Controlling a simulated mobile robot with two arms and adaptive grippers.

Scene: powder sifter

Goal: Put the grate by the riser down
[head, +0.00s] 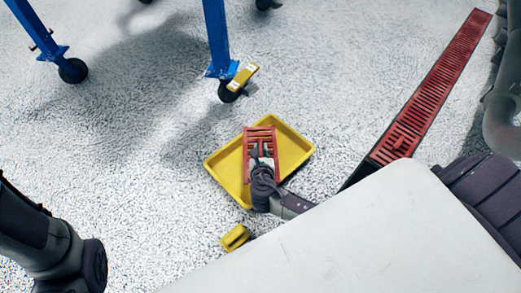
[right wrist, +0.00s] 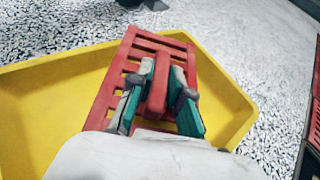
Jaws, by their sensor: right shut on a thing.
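The red slatted grate (head: 261,131) is in the grip of my right gripper (head: 263,155), over the yellow tray (head: 296,150). In the right wrist view the fingers (right wrist: 158,92) close on a middle bar of the grate (right wrist: 160,42), with the yellow tray (right wrist: 45,100) below. Whether the grate touches the tray is unclear. A dark grey pipe (head: 503,120), which looks like the riser, stands at the right edge of the head view. Only part of my left arm shows at lower left; its gripper is out of view.
A long floor channel with red grates (head: 440,85) runs diagonally at right; its near end shows a dark opening (head: 354,176). Blue legs on casters (head: 218,40) stand at the back. A yellow block (head: 235,237) lies near the tray. Speckled floor is clear at left.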

